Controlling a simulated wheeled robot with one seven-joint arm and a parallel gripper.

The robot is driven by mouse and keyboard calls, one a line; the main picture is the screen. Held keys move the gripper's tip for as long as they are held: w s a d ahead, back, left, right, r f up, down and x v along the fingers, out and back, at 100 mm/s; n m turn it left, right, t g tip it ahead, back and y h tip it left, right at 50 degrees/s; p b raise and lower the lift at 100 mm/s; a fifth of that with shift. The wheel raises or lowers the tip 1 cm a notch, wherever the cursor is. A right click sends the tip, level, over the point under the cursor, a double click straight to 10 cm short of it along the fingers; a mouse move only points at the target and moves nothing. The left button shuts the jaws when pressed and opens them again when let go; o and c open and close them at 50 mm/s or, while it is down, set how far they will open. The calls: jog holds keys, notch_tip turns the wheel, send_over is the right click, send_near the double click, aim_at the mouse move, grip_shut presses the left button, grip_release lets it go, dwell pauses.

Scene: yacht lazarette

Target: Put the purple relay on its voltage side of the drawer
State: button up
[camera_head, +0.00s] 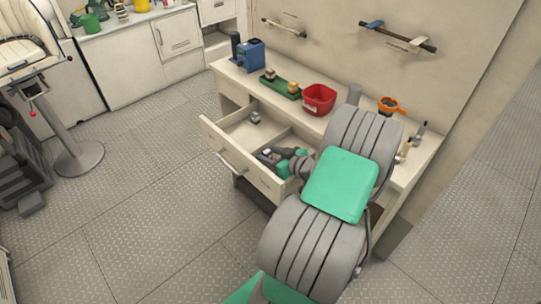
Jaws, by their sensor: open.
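The drawer (222,143) is pulled open from the workbench, and a divider (277,134) splits its inside into a left and a right part. My gripper (265,156) is low over or inside the right part, with its jaws open. I cannot make out a purple relay; my gripper and arm cover much of the right part. A small grey block-like thing (255,117) sits in the left part near the back. Any voltage markings are too small to read. A green tray (281,87) on the bench holds small pieces with pale or orange tops.
On the bench stand a blue box-like object (251,55), a red bin (318,99) and an orange item (389,106). Small bottles (417,133) stand at the right end. My arm reaches across the bench front.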

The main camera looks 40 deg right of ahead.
jog(key=shift+s+r, duration=0.1)
jog(key=shift+r, duration=0.15)
jog(key=v, duration=1.1)
jog(key=shift+s+r, duration=0.1)
jog(key=shift+s, duration=0.25)
